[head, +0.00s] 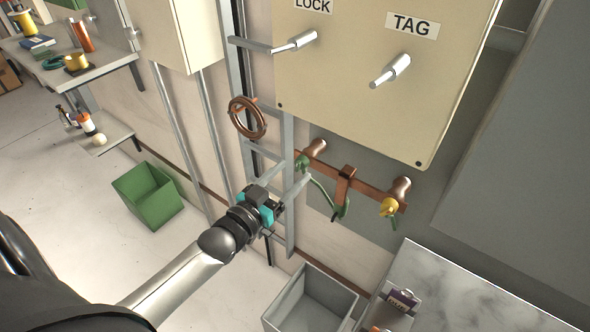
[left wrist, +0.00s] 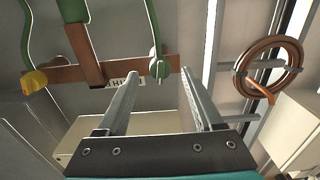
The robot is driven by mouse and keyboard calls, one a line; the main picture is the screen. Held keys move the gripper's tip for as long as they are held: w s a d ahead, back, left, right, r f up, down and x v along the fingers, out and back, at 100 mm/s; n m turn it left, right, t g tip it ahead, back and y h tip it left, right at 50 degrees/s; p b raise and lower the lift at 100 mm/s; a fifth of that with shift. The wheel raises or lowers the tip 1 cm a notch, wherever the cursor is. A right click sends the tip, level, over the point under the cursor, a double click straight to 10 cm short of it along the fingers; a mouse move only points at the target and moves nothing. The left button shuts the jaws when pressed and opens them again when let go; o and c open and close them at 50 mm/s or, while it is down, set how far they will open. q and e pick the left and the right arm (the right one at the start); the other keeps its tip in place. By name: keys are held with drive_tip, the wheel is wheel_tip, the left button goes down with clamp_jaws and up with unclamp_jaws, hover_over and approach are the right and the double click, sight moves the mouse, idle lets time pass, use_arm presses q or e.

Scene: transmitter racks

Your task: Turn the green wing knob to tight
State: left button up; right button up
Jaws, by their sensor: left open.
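The green wing knob (head: 302,163) sits at the left end of a copper bar (head: 328,175) on the wall below the cream cabinet. In the left wrist view the knob (left wrist: 160,68) appears at the right part of the bar, with a green cable running from it. My left gripper (head: 297,171) is open and points at the knob from the lower left. In the left wrist view its two fingertips (left wrist: 160,76) lie on either side of the knob, with gaps and no visible contact. I cannot tell whether the tips reach its depth. My right gripper is out of view.
A yellow knob (head: 389,207) is at the bar's other end. The cabinet (head: 375,85) with silver handles overhangs the bar. A grey bin (head: 272,318) and marble counter (head: 455,285) stand below.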

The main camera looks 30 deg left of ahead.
use_arm(q)
drive_tip(key=shift+w+d, duration=0.15)
drive_tip(key=shift+w, duration=1.05)
clamp_jaws()
